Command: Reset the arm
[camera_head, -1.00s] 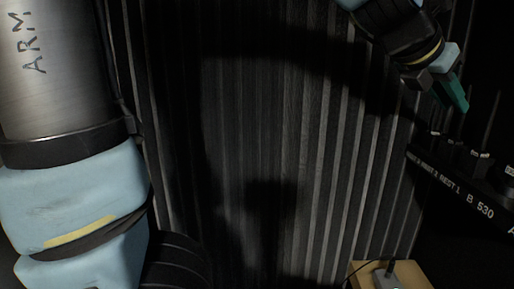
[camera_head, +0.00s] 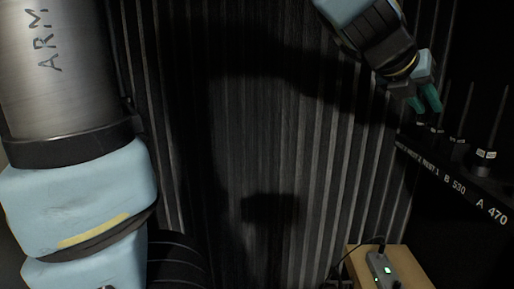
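My arm shows as a large grey and light-blue column (camera_head: 75,190) marked "ARM" at the left, and its far end comes in from the top right. My gripper (camera_head: 425,100) is at the upper right, with two teal fingers pointing down and to the right. A small gap shows between the fingers, and nothing is seen in it. The gripper hangs in front of the dark wall, above and left of the labelled rack.
A dark rack (camera_head: 455,190) with upright antennas and white lettering, "B 530" and "A 470", stands at the right, close to the gripper. A wooden box (camera_head: 415,268) with a grey device (camera_head: 380,268) and a cable is at the bottom right. A dark ribbed wall (camera_head: 300,180) fills the middle.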

